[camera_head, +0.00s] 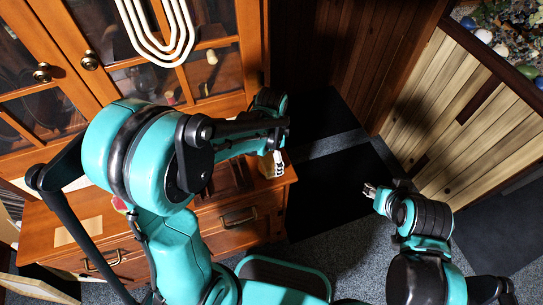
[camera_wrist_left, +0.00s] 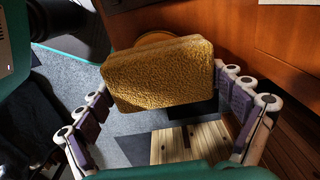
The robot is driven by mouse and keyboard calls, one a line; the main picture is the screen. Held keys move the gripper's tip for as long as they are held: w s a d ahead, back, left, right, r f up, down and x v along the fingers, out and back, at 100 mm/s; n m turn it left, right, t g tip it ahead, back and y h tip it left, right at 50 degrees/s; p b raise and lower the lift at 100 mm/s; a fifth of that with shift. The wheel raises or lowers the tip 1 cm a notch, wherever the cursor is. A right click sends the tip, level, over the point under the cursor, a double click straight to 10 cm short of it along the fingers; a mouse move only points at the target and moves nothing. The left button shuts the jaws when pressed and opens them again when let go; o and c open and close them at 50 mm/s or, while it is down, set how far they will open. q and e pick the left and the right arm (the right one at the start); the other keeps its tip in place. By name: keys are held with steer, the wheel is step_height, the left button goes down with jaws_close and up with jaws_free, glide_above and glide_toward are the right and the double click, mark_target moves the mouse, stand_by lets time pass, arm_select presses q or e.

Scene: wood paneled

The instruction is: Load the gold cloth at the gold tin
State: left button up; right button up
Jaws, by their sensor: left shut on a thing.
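The gold cloth (camera_wrist_left: 160,75) looks like a thick, rough-textured folded block in the left wrist view. My left gripper (camera_wrist_left: 165,98) is shut on it, with finger pads on both sides. In the head view my left gripper (camera_head: 274,165) is over the right end of the wooden cabinet, mostly hidden by my own arm. A rounded orange-gold thing (camera_wrist_left: 155,39) shows partly behind the cloth; I cannot tell whether it is the gold tin. My right gripper (camera_head: 370,190) is small at the right, away from the cabinet, and its jaw state is unclear.
A wooden cabinet with drawers (camera_head: 240,218) and glass doors (camera_head: 105,60) fills the left. A white looped thing (camera_head: 160,35) hangs in front of the doors. A wood-paneled planter wall (camera_head: 470,120) stands right. Dark panels (camera_head: 335,190) and grey carpet (camera_head: 355,255) lie between.

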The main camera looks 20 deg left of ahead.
mark_target(271, 155)
arm_select(q)
steer(key=shift+f+b, duration=0.5)
steer(key=shift+f, duration=0.1)
stand_by(1.5)
steer(key=shift+r+p, duration=2.8)
steer(key=shift+r, duration=0.8)
steer(key=shift+f, duration=0.1)
